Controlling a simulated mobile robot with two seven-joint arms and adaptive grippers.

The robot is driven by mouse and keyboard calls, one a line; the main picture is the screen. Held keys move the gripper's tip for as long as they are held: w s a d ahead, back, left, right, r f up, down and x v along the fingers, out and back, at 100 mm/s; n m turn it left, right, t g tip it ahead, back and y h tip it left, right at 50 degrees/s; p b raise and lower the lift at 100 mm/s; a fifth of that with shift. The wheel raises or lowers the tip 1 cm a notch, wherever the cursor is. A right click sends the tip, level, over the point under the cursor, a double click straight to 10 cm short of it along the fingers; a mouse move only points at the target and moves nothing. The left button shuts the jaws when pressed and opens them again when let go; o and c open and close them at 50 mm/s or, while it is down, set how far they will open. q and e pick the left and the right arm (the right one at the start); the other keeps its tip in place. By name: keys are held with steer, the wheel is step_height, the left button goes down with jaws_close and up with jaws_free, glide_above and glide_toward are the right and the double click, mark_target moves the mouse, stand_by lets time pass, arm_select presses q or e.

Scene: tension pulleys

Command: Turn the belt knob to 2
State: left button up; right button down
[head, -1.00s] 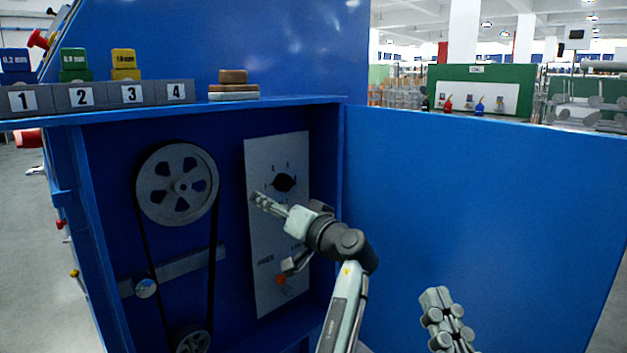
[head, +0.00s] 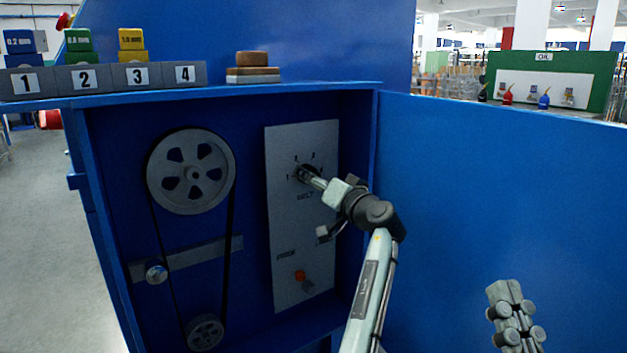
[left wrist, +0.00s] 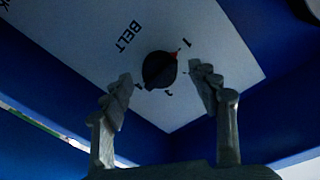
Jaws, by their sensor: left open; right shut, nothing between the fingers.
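The black belt knob (left wrist: 160,70) shows in the left wrist view, its red mark pointing towards the printed 1. It is on the pale panel (head: 303,225) inside the blue cabinet, above the word BELT. My left gripper (left wrist: 161,76) is open, with one finger on each side of the knob; I cannot tell whether they touch it. In the head view the left gripper (head: 309,176) is at the knob and partly hides it. The other numbers are too small or covered to read surely. My right gripper (head: 512,315) is shut and empty, low at the right.
A large grey pulley (head: 191,171) and a small lower pulley (head: 205,332) carry a belt left of the panel. The open blue door (head: 480,190) stands at the right. Numbered blocks (head: 135,76) line the cabinet top.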

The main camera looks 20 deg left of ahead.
arm_select(q)
steer(key=shift+w+a, duration=0.45)
steer(key=shift+w, duration=0.05)
steer(key=c, duration=1.2)
steer(key=shift+o, duration=0.2)
